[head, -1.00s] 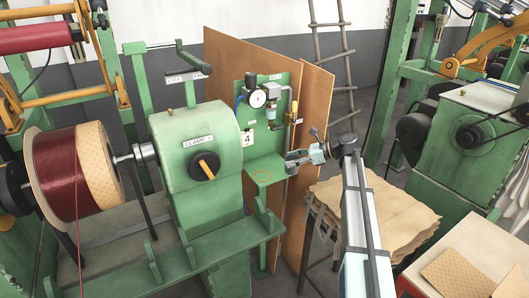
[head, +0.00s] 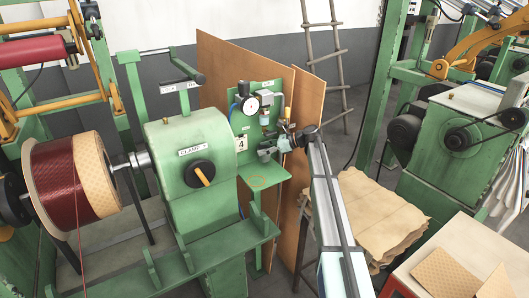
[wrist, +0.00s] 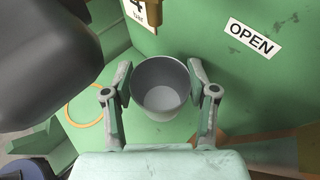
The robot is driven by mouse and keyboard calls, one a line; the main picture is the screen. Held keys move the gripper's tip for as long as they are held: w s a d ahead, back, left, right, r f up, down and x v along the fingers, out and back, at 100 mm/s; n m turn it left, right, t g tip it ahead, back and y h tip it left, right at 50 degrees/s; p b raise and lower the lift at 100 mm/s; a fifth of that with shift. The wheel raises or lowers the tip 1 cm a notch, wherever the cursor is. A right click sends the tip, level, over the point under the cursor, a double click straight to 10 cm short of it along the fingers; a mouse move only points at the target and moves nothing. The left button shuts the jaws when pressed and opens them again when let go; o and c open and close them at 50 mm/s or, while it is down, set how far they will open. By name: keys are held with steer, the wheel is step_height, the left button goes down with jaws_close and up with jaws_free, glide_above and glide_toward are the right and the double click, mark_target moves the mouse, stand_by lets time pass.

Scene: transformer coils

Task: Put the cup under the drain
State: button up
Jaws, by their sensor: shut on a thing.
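My gripper (head: 274,150) is in front of the green panel, just below the gauge assembly. In the wrist view, my gripper (wrist: 161,95) has a finger on each side of a grey cup (wrist: 160,85) and is shut on it. The cup is seen from above, its mouth open and its inside empty. In the head view the cup is too small to make out clearly. The fitting with a clear bowl (head: 265,119) hangs on the panel above my gripper. A brass part (wrist: 153,12) shows beyond the cup; I cannot tell if it is the drain.
A green shelf (head: 268,196) with an orange ring (head: 257,182) lies below my gripper; the ring also shows in the wrist view (wrist: 85,104), left of the cup. The round gauge (head: 249,106) is above.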

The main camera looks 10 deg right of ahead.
steer(key=shift+f+p, duration=0.3)
steer(key=shift+f, duration=0.85)
steer(key=shift+f, duration=0.1)
steer(key=o, duration=1)
steer(key=shift+c, duration=0.2)
